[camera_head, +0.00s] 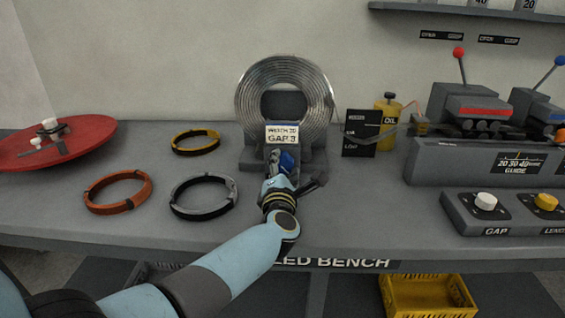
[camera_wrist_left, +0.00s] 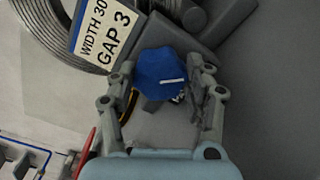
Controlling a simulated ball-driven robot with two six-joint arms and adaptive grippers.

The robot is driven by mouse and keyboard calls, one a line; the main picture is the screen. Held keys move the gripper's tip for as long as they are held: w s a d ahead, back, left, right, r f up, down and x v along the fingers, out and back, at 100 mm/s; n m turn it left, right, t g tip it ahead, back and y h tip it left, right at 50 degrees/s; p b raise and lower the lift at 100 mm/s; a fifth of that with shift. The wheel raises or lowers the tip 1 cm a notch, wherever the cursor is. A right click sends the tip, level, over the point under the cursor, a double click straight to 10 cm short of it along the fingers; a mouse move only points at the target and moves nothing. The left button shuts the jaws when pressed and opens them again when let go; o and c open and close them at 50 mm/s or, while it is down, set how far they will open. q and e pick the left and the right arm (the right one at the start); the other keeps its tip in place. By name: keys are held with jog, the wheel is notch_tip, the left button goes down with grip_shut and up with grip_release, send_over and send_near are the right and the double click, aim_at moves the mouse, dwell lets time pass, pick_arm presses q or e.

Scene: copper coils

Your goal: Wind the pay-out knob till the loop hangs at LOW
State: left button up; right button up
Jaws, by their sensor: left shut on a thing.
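The pay-out knob is a blue faceted knob with a white mark (camera_wrist_left: 162,72); it also shows in the head view (camera_head: 290,160) at the front of the coil stand. My left gripper (camera_head: 279,181) is shut on the blue knob, with a finger on each side of it in the left wrist view (camera_wrist_left: 165,85). A large silvery coil (camera_head: 245,105) stands upright on the stand behind a white card reading WIDTH 30 GAP 3. A black board with small white lettering (camera_head: 361,145) stands right of the coil. I cannot make out the hanging loop against it. My right gripper is out of view.
Orange (camera_head: 118,206), yellow (camera_head: 195,151) and grey (camera_head: 204,212) rings lie left of the stand, near a red disc (camera_head: 75,143). A yellow oil can (camera_head: 387,120) stands behind the board. Machines with red and blue levers and a knob panel (camera_head: 515,213) fill the right.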

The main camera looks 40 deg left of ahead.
pick_arm(q)
jog(key=shift+f+m+p, duration=0.1)
jog(key=shift+m+p, duration=0.55)
jog(key=shift+m, duration=1.25)
jog(key=o, duration=1.2)
jog(key=shift+s+d, duration=0.15)
jog(key=v, duration=1)
jog(key=shift+s+d, duration=0.2)
jog(key=shift+s, duration=0.15)
jog(key=shift+s+d, duration=0.2)
jog(key=shift+s, duration=0.2)
